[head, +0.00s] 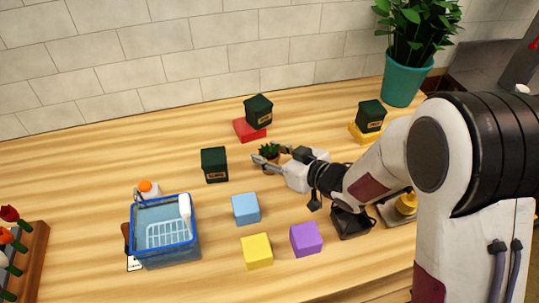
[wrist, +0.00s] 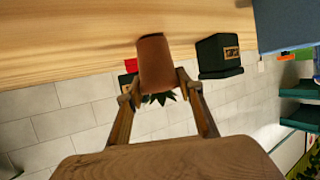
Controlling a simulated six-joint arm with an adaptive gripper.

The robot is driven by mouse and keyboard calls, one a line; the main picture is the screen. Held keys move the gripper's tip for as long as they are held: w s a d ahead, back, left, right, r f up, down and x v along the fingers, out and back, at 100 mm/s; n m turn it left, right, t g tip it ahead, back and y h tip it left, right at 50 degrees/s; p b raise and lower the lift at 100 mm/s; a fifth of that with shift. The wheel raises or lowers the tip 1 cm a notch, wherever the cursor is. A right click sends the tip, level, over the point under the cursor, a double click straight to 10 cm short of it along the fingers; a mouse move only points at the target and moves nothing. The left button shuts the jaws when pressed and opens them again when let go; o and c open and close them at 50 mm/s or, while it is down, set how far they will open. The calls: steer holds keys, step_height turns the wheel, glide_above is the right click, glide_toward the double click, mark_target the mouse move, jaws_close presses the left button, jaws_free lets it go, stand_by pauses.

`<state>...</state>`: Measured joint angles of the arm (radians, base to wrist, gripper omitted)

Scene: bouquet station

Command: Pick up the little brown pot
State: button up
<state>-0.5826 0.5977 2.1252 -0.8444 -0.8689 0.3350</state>
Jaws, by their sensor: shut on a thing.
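The little brown pot (wrist: 156,60) shows large in the wrist view, upside down in the picture, with spiky green leaves (wrist: 160,98) at its rim. My gripper (wrist: 158,84) has one finger on each side of it and is shut on it. In the head view, the small green plant (head: 269,149) shows between the fingertips of my gripper (head: 267,156); most of the brown pot is hidden there by the fingers. I cannot tell whether its base touches the table.
Dark green boxes stand behind (head: 259,110), left (head: 214,165) and right (head: 370,116); the rear one is on a red block (head: 243,129). Blue (head: 246,209), yellow (head: 257,251) and purple (head: 306,239) blocks lie in front. A blue basket (head: 165,255) stands at front left.

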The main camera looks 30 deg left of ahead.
steer(key=shift+r, duration=4.85)
